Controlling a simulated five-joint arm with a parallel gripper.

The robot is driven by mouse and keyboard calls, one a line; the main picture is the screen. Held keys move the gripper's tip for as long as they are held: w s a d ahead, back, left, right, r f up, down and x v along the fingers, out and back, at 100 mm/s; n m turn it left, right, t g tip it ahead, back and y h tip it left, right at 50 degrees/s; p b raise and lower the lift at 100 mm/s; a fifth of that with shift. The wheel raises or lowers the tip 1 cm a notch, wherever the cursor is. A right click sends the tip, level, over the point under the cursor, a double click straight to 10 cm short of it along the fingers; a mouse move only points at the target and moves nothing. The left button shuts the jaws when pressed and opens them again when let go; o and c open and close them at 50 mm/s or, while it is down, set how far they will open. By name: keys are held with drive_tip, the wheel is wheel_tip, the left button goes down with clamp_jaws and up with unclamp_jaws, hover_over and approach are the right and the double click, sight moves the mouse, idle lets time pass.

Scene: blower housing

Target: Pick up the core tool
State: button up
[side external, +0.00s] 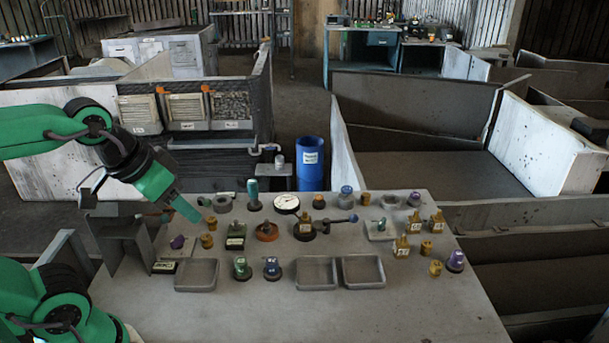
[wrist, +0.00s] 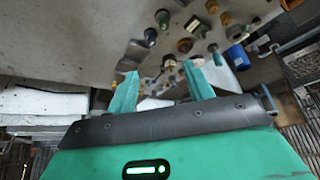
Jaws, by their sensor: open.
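My gripper (side external: 188,210) is at the left end of the grey table, above its surface. In the wrist view its two green fingers (wrist: 162,86) are apart with nothing held between them. I cannot tell for certain which piece is the core tool. A teal-handled upright piece (side external: 253,195) stands at the back of the table, to the right of my gripper. A green-topped piece (side external: 241,269) and a blue-topped piece (side external: 272,269) stand at the front between trays. Small brass pieces (side external: 402,247) stand at the right. The wrist view shows several small pieces past the fingers.
The grey table (side external: 250,312) has a bare front. Empty trays lie at front left (side external: 196,276) and front middle (side external: 317,273). A blue barrel (side external: 311,165) stands behind.

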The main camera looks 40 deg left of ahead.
drive_tip(key=w+a+r+g, duration=0.2)
drive_tip(key=w+a+r, duration=0.1)
drive_tip(key=w, duration=0.6)
drive_tip(key=g, duration=0.3)
hover_over(252, 181)
drive_tip(key=f, duration=1.5)
drive_tip(key=shift+s+d, duration=0.25)
drive_tip(key=shift+d, duration=0.1)
drive_tip(key=shift+w+a+f+g, duration=0.2)
drive_tip(key=shift+a+f+g, duration=0.1)
drive_tip(key=shift+f, duration=1.35)
drive_tip(key=shift+f, duration=0.1)
drive_tip(key=shift+w+f, duration=0.15)
drive_tip(key=shift+f, duration=2.4)
